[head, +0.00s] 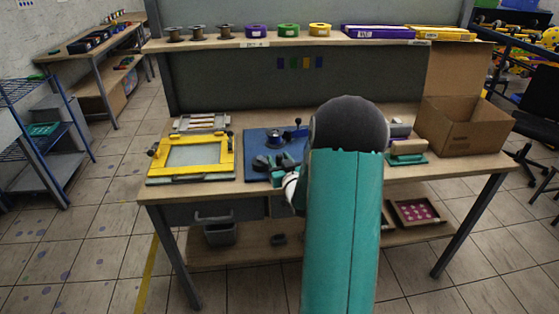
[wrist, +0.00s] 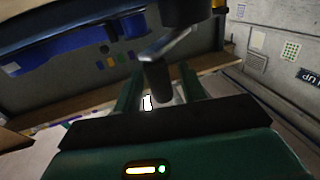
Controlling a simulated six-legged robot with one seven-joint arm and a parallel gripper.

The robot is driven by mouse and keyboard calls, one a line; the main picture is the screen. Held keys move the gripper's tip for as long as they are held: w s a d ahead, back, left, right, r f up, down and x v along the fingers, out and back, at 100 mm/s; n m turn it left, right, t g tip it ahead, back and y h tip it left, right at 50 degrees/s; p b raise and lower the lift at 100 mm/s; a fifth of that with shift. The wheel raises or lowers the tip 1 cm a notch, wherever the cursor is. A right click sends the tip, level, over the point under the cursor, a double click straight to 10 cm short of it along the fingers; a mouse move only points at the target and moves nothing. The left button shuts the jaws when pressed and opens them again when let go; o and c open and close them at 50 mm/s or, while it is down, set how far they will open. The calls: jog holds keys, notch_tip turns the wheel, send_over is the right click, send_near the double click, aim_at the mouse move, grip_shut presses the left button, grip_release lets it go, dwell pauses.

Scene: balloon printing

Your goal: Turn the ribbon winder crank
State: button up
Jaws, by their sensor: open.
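The ribbon winder has a blue base (head: 258,141) on the workbench, with dark and blue parts on top. In the head view my teal arm covers its right side. In the wrist view its blue base (wrist: 80,42) is at upper left, and a metal crank arm (wrist: 167,44) carries a dark cylindrical crank handle (wrist: 158,82). My gripper (wrist: 162,76) is open, with one teal finger on each side of the handle. The handle appears to lie between the fingers; contact cannot be told. In the head view my gripper (head: 283,166) is small and partly hidden at the winder.
A yellow printing frame (head: 190,178) lies left of the winder. A green-based tool (head: 407,153) and an open cardboard box (head: 463,125) stand to the right. A shelf (head: 225,43) with ribbon spools runs above the bench's back.

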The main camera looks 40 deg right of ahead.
grip_shut()
